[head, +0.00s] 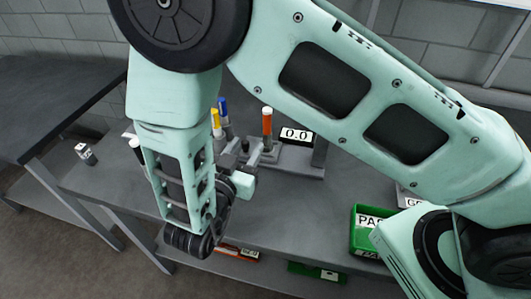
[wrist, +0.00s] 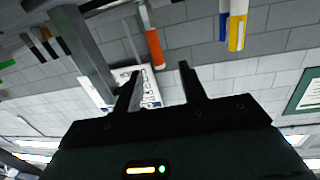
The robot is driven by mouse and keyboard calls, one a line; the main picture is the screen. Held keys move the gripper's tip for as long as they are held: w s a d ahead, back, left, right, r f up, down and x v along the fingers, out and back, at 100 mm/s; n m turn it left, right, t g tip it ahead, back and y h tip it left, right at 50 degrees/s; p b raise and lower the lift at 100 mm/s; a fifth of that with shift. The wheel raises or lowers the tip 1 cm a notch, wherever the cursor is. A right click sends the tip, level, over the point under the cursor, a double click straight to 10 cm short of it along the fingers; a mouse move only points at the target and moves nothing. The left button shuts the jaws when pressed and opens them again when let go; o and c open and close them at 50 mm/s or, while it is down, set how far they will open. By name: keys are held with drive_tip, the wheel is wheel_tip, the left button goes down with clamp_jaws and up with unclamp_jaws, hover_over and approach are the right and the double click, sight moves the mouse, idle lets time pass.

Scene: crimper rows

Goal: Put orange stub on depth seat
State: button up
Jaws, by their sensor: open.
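The orange stub (head: 267,122) stands upright on a grey fixture beside a white display reading 0.0 (head: 297,135). I cannot tell whether the part under it is the depth seat. The wrist view is upside down; there the orange stub (wrist: 154,48) hangs from the top with its pale lower part above it. My gripper (wrist: 158,78) is open and empty, and the stub's orange end lies beyond the fingertips, apart from them. In the head view my gripper is left of the stub, partly hidden by my wrist.
A yellow stub (head: 216,118) and a blue stub (head: 224,106) stand left of the orange one. A black-and-white stub (head: 137,147) is farther left. A green bin (head: 364,240) marked PAS sits at the right on the grey bench (head: 300,210). A small marked block (head: 85,152) lies far left.

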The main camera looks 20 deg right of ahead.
drive_tip(key=w+a+r+n+g+y, duration=0.2)
drive_tip(key=w+a+n+y, duration=0.15)
drive_tip(key=a+y, duration=0.65)
drive_tip(key=s+a+r+n+g+y, duration=0.2)
drive_tip(key=s+r+n+g+y, duration=0.3)
drive_tip(key=s+n+y, duration=0.15)
drive_tip(key=s+d+r+n+g+h, duration=0.1)
drive_tip(key=s+d+n+g+h, duration=0.1)
drive_tip(key=s+d, duration=0.5)
drive_tip(key=s+d+r+n+g+h, duration=0.2)
drive_tip(key=s+d+n+g, duration=0.2)
drive_tip(key=s+d, duration=0.3)
drive_tip(key=shift+s+d+r, duration=0.2)
drive_tip(key=shift+s+r, duration=0.05)
drive_tip(key=shift+s, duration=0.6)
